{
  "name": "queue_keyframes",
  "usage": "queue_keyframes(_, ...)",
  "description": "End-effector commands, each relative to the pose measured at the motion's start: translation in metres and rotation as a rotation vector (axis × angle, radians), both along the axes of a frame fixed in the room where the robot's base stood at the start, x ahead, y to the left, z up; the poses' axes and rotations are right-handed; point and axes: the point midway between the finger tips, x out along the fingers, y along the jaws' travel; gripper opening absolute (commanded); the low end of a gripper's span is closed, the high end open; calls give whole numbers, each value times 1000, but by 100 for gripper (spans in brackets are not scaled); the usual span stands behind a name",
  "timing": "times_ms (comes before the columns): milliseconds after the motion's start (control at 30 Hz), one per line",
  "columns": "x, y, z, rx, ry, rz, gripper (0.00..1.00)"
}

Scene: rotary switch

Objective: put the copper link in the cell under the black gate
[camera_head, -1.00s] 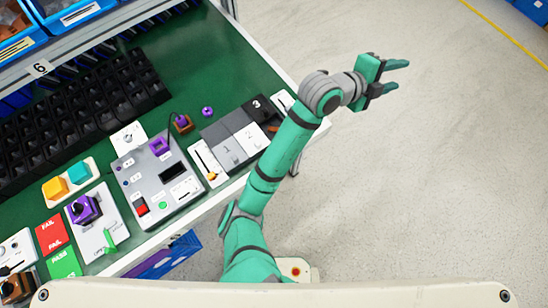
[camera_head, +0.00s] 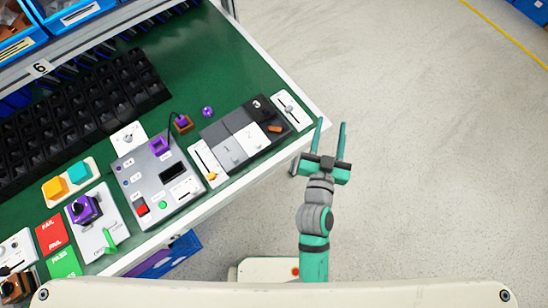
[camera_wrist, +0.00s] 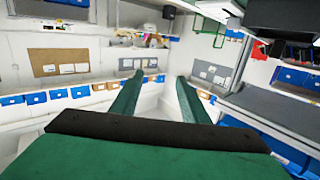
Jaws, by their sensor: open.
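The black gate (camera_head: 258,106), marked 3, is the right-hand panel of a row of three on the green bench. A small copper-coloured piece (camera_head: 275,128), which looks like the copper link, lies at the front end of this panel. The cell under the gate cannot be made out. My gripper (camera_head: 331,126) is open and empty, off the bench's right corner and to the right of the copper piece. Its two fingers also show spread in the wrist view (camera_wrist: 158,88), with nothing between them.
A grey panel (camera_head: 223,147) and a pale panel (camera_head: 251,139) adjoin the black one. Slider plates (camera_head: 289,110) flank the row. A grey control box (camera_head: 158,180) stands to the left. Black bins (camera_head: 75,118) line the back. Floor right of the bench is clear.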

Motion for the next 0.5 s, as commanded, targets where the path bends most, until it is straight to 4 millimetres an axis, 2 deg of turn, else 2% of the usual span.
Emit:
queue_keyframes(33,-19,11,-14,-18,34,34,41)
queue_keyframes(200,-78,52,-43,-56,102,144,41)
queue_keyframes(333,-125,83,-56,-61,139,206,41)
queue_keyframes(500,-184,120,-59,-42,167,249,41)
